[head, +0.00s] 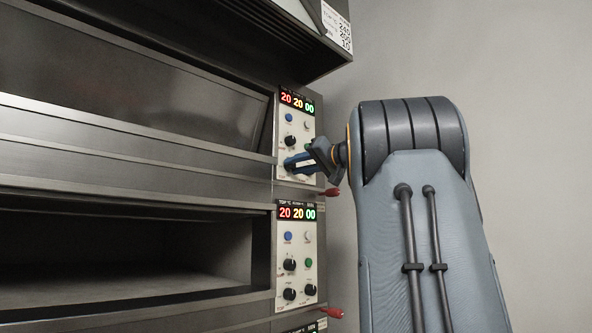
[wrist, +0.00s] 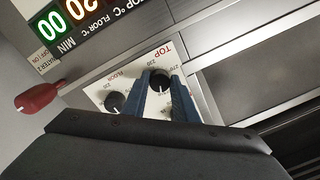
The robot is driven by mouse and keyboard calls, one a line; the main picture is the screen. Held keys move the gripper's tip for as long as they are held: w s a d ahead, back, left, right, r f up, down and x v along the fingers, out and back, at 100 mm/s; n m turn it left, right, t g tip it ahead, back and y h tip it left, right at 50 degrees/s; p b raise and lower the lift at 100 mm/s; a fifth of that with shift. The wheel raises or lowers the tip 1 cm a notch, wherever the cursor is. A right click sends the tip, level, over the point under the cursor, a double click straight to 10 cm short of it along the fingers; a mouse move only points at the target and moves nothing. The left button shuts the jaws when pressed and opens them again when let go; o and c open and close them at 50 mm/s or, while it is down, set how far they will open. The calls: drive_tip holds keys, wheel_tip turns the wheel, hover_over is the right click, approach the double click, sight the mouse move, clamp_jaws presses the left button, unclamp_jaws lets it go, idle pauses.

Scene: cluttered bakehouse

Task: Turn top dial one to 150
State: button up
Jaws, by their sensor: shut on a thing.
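The upper oven deck's control panel (head: 297,131) is on the right of its door in the head view. Its display reads 20, 20, 00. My gripper (head: 289,163) reaches in from the right to the panel's lower left, hiding the dial there. In the wrist view my gripper's blue fingers (wrist: 162,80) are on either side of a black round dial (wrist: 160,83) beside the TOP label, shut on it. A second black dial (wrist: 115,102), marked FLOOR, is just left of the fingers. The dial's pointer mark is too small to read.
A red knob handle (head: 331,192) sticks out below the panel; it also shows in the wrist view (wrist: 38,97). The lower deck's similar panel (head: 297,250) reads 20, 20, 00, beside an open dark chamber (head: 130,255). A hood overhangs above. Bare wall is at right.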

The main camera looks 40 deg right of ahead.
drive_tip(key=o, duration=1.1)
drive_tip(key=shift+c, duration=0.2)
drive_tip(key=s+d+b, duration=0.1)
drive_tip(key=s+b, duration=0.2)
drive_tip(key=s, duration=0.4)
drive_tip(key=shift+s, duration=0.4)
